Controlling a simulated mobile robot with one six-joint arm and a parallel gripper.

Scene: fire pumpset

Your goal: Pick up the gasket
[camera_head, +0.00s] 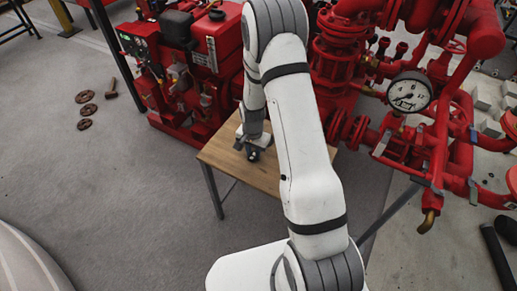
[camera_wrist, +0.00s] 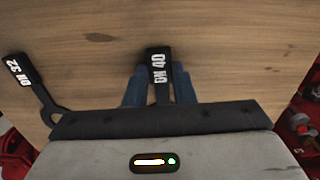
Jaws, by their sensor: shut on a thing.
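A black gasket with a tab marked "DN 40" (camera_wrist: 159,76) is in the middle of the wrist view. Its tab sits between the two bluish fingers of my gripper (camera_wrist: 160,82), which is shut on it. The lower part of this gasket is hidden behind the gripper body. A second black gasket marked "DN 32" (camera_wrist: 24,78) lies to the left on the wooden top, apart from the fingers. In the head view my gripper (camera_head: 254,154) is low over the small wooden table. The gaskets are too small to tell apart there.
The wooden table (camera_head: 217,157) stands close to the red engine (camera_head: 185,75) and the red pipework with a pressure gauge (camera_head: 409,92). Several brownish round parts (camera_head: 84,110) and a hammer-like tool (camera_head: 110,90) lie on the floor at left. The grey floor at left is mostly clear.

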